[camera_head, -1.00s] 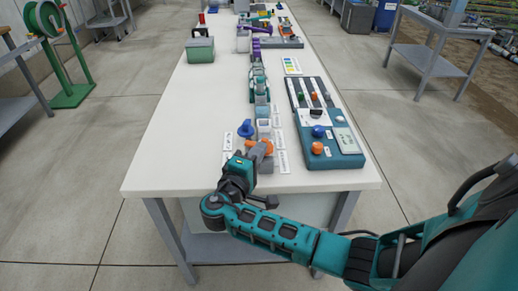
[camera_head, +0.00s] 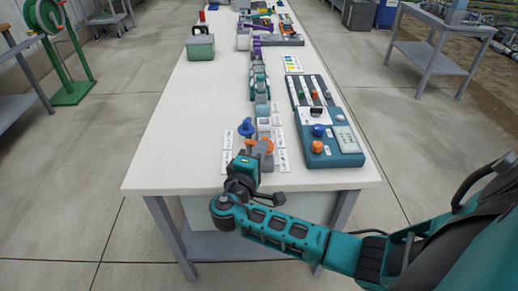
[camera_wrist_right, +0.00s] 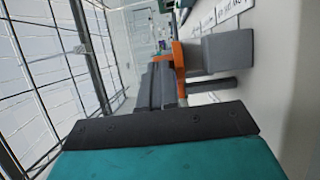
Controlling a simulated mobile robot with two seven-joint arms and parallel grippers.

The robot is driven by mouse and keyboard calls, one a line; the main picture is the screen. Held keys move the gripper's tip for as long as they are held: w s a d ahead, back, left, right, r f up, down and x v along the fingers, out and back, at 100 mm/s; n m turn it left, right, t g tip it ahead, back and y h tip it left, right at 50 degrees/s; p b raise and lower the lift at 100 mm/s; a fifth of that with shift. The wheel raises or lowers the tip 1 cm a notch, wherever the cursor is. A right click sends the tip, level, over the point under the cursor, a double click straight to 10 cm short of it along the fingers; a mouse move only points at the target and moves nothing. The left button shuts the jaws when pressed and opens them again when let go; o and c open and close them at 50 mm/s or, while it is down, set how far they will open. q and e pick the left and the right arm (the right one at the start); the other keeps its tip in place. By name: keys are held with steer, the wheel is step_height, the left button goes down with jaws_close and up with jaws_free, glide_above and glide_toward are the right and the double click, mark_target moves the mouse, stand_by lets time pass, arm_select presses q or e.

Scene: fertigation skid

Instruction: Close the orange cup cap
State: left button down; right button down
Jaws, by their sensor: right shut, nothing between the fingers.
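The orange cup cap (camera_head: 267,146) is at the near end of the row of fittings along the table's middle, by a grey block (camera_head: 266,159). In the right wrist view the orange part (camera_wrist_right: 178,60) stands just beyond my fingers, against the grey block (camera_wrist_right: 228,51). I cannot tell whether the cap is open or closed. My right gripper (camera_head: 253,157) is at the table's near edge, close to the cap on its near side. It is shut and empty, and its dark fingers (camera_wrist_right: 167,85) point towards the orange part. Whether they touch it is unclear. My left gripper is not in view.
A blue knob-like part (camera_head: 246,128) stands left of the row, with white labels on both sides. A teal control panel (camera_head: 333,152) with coloured knobs is to the right. A green box (camera_head: 200,47) stands at the back left. The white table (camera_head: 175,150) is clear at left.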

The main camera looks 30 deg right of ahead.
steer(key=shift+d+r, duration=0.1)
steer(key=shift+d, duration=0.05)
steer(key=shift+d+n+t+y+p, duration=0.3)
steer(key=shift+n+t+y, duration=0.2)
steer(key=shift+n+t, duration=0.1)
steer(key=shift+d+n+t+y, duration=0.35)
steer(key=shift+n+t+y, duration=0.15)
steer(key=shift+t+y, duration=0.2)
steer(key=shift+d+n+t+y, duration=0.3)
steer(key=shift+n+t+y, duration=0.3)
steer(key=shift+y, duration=0.1)
steer(key=shift+w+d, duration=0.15)
steer(key=shift+d, duration=0.15)
